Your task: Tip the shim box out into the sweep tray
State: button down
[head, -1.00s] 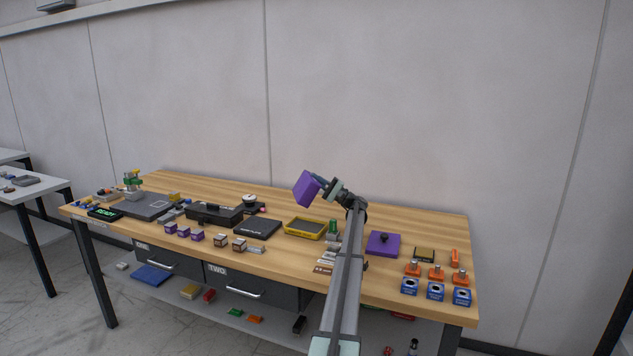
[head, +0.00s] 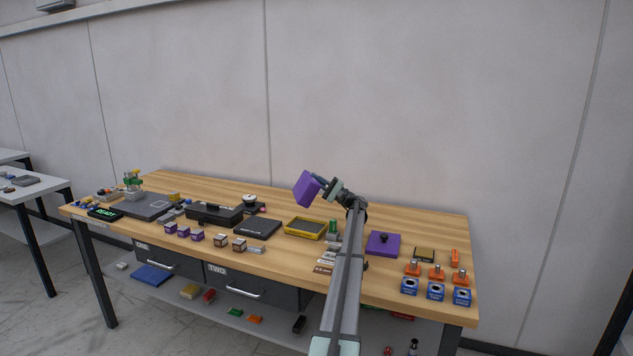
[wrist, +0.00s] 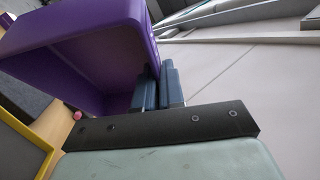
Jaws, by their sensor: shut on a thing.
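The purple shim box (head: 306,188) is held in the air, steeply tilted, above the table. My gripper (head: 322,184) is shut on it at its right side. In the wrist view the box (wrist: 100,45) shows its open side and dark inner walls; the part of the inside in view looks bare. The blue-grey fingers (wrist: 160,88) are at the box's wall. The yellow-rimmed sweep tray (head: 303,236) lies on the table below the box. Its rim also shows at the left of the wrist view (wrist: 22,128). Small contents in the tray cannot be made out.
A purple lid-like piece with a black knob (head: 384,245) lies right of my arm. Orange and blue blocks (head: 436,291) stand at the front right. A flat dark case (head: 258,228) and a black toolbox (head: 214,214) lie left of the tray. The wall is behind.

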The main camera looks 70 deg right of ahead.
aim_at(306, 177)
jog(key=r, duration=0.1)
jog(key=r+g, duration=0.1)
jog(key=r+n, duration=0.1)
jog(key=shift+w+a+r+y, duration=0.25)
jog(key=shift+w+a+y, duration=0.05)
jog(key=shift+w+a, duration=0.1)
jog(key=shift+w+a+f+n+g, duration=0.15)
jog(key=shift+w+f+g, duration=0.2)
jog(key=shift+f, duration=0.3)
jog(key=shift+w+a+f+n+g, duration=0.15)
jog(key=shift+w+f+g, duration=0.2)
jog(key=shift+f, duration=0.25)
jog(key=shift+w+a+r+n+g, duration=0.1)
jog(key=shift+w+a+n+g, duration=0.25)
jog(key=shift+g, duration=0.3)
jog(key=shift+w+a+r+n+g, duration=0.1)
jog(key=shift+w+a+n+g, duration=0.2)
jog(key=shift+g, duration=0.35)
jog(key=w+g, duration=0.1)
jog(key=w+a+n+g+h, duration=0.1)
jog(key=w+r+g, duration=0.1)
jog(key=g, duration=0.1)
jog(key=shift+a+n, duration=0.35)
jog(key=shift+a, duration=0.05)
jog(key=w+a+f+n+g+h, duration=0.3)
jog(key=w+f+g+h, duration=0.1)
jog(key=g, duration=0.7)
jog(key=shift+w+f+g+h, duration=0.4)
jog(key=shift+f+h, duration=0.5)
jog(key=shift+h, duration=0.5)
